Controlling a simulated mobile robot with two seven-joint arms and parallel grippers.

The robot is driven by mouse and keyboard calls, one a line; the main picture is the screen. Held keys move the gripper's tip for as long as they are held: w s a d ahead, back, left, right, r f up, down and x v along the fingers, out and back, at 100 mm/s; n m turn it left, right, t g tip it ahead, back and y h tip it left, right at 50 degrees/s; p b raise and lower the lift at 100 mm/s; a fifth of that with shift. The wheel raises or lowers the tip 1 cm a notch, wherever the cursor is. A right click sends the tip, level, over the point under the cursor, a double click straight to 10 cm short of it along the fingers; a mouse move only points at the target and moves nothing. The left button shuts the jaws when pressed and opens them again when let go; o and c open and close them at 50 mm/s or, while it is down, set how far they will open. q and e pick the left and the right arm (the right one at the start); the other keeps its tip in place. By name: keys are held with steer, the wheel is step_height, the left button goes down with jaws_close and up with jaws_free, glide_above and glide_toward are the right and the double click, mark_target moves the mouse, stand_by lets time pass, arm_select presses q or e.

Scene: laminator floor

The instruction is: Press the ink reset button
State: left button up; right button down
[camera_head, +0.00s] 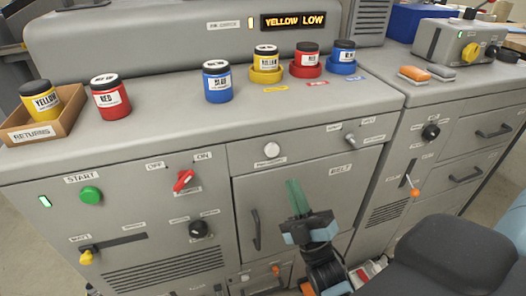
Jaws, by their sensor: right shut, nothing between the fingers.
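A round white button (271,150) sits on the upper front panel of the grey machine, with a small label under it that is too small to read surely. I cannot tell for certain that it is the ink reset button. My right gripper (297,198) shows below and right of it, in front of the lower panel. Its green fingers are shut and empty, point upward and appear apart from the button. My left gripper is out of view. The display (293,21) on top reads YELLOW LOW.
Yellow (265,66), red (306,62) and blue (344,58) bottles stand in coloured holders on top. Loose blue (217,82) and red (111,98) bottles stand left of them. A returns box (62,125) holds another yellow bottle. A knob (351,140) protrudes right of the button.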

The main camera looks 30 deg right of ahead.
mark_target(272, 150)
steer(key=shift+s, duration=0.1)
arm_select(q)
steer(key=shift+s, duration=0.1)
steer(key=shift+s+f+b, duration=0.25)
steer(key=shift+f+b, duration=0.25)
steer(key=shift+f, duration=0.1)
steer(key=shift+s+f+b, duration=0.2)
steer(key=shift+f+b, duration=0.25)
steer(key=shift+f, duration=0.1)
arm_select(e)
steer(key=w+d, duration=0.2)
steer(key=w, duration=0.6)
steer(key=shift+w, duration=0.35)
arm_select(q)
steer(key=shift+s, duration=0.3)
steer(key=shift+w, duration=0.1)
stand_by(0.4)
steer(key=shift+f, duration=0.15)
arm_select(e)
steer(key=shift+w+d, duration=0.15)
steer(key=shift+w, duration=0.25)
